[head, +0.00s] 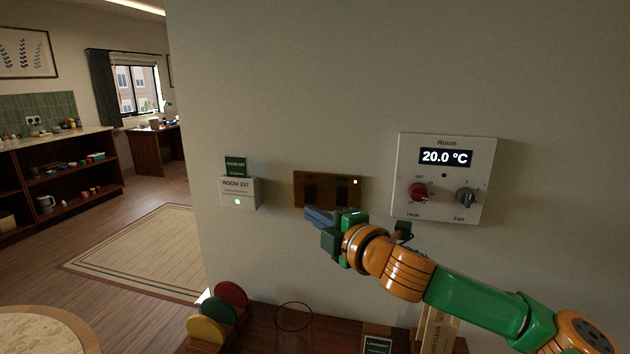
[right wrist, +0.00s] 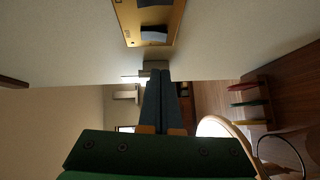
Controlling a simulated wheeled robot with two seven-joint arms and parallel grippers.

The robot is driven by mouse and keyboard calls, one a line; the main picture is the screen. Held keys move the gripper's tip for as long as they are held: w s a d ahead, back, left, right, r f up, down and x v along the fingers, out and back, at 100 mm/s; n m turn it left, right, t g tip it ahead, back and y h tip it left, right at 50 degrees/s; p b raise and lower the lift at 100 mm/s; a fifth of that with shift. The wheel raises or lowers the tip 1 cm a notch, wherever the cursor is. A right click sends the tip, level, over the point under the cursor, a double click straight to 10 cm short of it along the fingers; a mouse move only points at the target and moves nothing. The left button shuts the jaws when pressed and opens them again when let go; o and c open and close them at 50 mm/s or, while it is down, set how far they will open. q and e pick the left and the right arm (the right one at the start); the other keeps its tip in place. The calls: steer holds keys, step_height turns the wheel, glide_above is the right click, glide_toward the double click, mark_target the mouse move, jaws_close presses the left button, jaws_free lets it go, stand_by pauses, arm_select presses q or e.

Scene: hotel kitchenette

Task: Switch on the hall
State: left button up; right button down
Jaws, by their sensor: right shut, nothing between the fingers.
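A brown switch plate (head: 328,203) is on the wall between the room card holder and the thermostat. It carries two dark rockers, a left one (head: 310,193) and a right one (head: 341,194); their labels are too small to read. A small light glows at its upper right. My right gripper (head: 310,214) is shut and empty, its fingertips near the plate's lower left part. In the right wrist view, the plate (right wrist: 125,20) is at the top, above the closed fingers (right wrist: 157,75). I cannot tell whether they touch it. My left gripper is out of view.
A white thermostat panel (head: 420,150) reading 20.0 °C, with red and grey knobs, is right of the plate. A card holder (head: 238,192) marked Room 207 is to the left. Below, a wooden shelf (head: 265,335) bears coloured discs (head: 213,312) and a wire ring.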

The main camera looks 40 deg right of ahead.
mark_target(304, 201)
steer(key=w+d, duration=0.1)
steer(key=w+d+p, duration=0.1)
steer(key=w, duration=0.1)
steer(key=w+d, duration=0.1)
steer(key=shift+w+f+p, duration=0.25)
steer(key=shift+f+p, duration=0.1)
steer(key=shift+p, duration=0.05)
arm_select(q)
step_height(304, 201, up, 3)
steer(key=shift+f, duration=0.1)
